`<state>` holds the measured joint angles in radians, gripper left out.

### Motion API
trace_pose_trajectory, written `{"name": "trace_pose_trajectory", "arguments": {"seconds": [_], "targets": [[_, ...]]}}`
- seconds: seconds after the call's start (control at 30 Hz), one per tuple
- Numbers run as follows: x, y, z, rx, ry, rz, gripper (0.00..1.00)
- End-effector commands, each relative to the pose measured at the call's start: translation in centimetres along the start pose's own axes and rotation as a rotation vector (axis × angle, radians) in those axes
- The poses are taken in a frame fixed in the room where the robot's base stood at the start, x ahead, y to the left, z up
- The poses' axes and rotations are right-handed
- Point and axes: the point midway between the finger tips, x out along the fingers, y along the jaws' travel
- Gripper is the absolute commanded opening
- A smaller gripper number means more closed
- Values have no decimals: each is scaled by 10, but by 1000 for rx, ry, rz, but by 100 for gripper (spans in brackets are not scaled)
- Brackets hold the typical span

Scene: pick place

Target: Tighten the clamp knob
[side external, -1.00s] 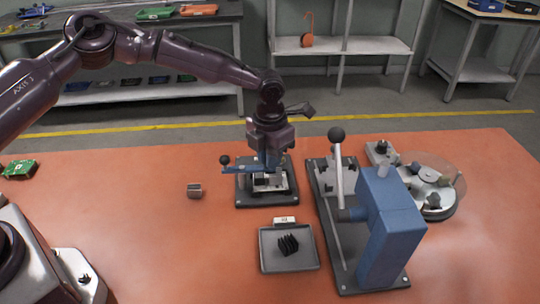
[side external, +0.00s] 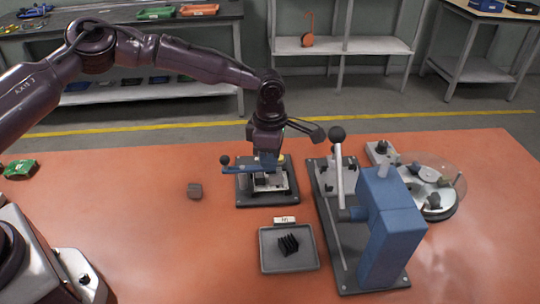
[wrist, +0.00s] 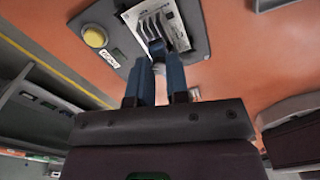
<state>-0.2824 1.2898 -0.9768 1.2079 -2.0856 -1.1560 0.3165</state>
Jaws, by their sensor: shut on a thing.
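The clamp fixture (side external: 246,201) is a dark base plate with a pale block on it and a blue bar ending in a black ball (side external: 225,160) on the left. My gripper (side external: 268,166) points down over this fixture, around its middle. In the wrist view its two blue fingers (wrist: 160,60) close in on a small dark knob (wrist: 157,47) at the plate, beside a pale finned part (wrist: 160,22). The fingers hide much of the knob, and it is too small to make out in the side view.
A grey tray (side external: 268,262) holding a black finned part (side external: 288,245) lies in front. A blue press (side external: 390,230) with a ball-topped lever stands right, with a round turntable (side external: 437,212) behind it.

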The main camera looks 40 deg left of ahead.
Motion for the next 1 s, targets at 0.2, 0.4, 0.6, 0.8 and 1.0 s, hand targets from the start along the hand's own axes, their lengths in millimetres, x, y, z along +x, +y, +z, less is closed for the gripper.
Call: {"name": "trace_pose_trajectory", "arguments": {"seconds": [0.2,0.4,0.6,0.8,1.0], "targets": [[-4,2,0,201,-2,5,0],[-4,3,0,387,-2,7,0],[-4,3,1,550,-3,6,0],[-4,3,1,672,-4,7,0],[-5,3,1,746,-3,8,0]]}}
